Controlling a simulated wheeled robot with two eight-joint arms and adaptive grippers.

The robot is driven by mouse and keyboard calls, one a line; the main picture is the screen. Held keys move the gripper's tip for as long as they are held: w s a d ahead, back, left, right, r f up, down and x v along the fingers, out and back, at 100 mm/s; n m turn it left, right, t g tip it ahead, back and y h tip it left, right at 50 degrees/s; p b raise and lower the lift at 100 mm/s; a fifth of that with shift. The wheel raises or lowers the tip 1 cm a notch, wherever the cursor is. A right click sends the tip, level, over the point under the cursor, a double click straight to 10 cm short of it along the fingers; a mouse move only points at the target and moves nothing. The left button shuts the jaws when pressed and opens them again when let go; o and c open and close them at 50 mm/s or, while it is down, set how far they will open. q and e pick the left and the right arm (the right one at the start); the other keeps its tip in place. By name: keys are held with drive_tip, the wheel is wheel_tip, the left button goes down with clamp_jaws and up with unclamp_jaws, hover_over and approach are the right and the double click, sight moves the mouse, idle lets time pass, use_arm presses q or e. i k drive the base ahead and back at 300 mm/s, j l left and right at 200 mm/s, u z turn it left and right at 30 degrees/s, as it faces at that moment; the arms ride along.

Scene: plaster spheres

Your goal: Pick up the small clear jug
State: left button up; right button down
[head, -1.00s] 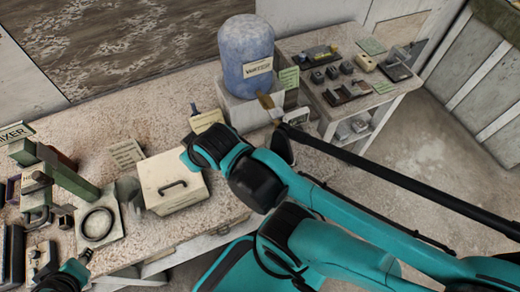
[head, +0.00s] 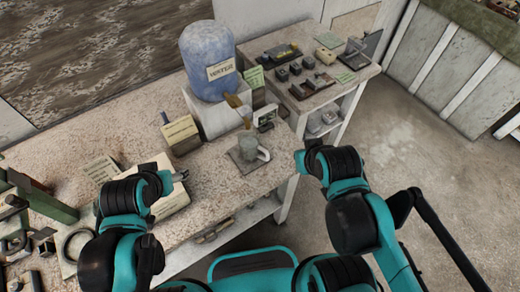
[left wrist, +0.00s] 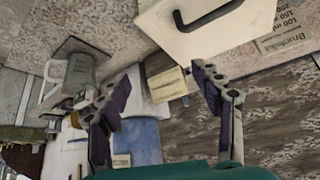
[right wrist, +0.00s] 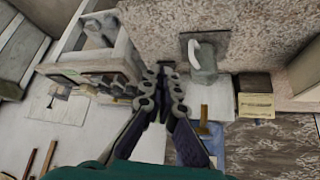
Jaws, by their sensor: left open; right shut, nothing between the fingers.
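The small clear jug (head: 248,146) stands upright on a dark square mat (head: 240,164) near the table's front edge, its pale handle towards the right. It also shows in the left wrist view (left wrist: 79,74) and the right wrist view (right wrist: 205,64). My left gripper (head: 181,176) is left of the jug, apart from it; in the left wrist view (left wrist: 160,82) its fingers are spread and empty. My right gripper (head: 299,160) is to the right of the jug, apart from it; in the right wrist view (right wrist: 166,68) its fingertips are together with nothing between them.
A blue water container (head: 207,65) stands on a pale block (head: 214,115) behind the jug. A small labelled box (head: 181,134) is at the back left. A white lidded box (head: 165,205) is partly behind my left arm. A side table (head: 335,92) with small parts stands at the right.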

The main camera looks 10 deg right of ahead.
sight(249, 142)
drive_tip(key=z, duration=0.2)
drive_tip(key=l+u, duration=0.1)
drive_tip(key=u, duration=0.3)
drive_tip(key=l+u, duration=0.1)
drive_tip(key=u, duration=0.3)
drive_tip(key=l+u, duration=0.1)
drive_tip(key=u, duration=0.7)
drive_tip(key=k+l+u, duration=0.2)
drive_tip(key=l+u, duration=0.15)
drive_tip(key=k+l+u, duration=0.65)
drive_tip(key=k+l, duration=0.1)
drive_tip(key=l, duration=0.2)
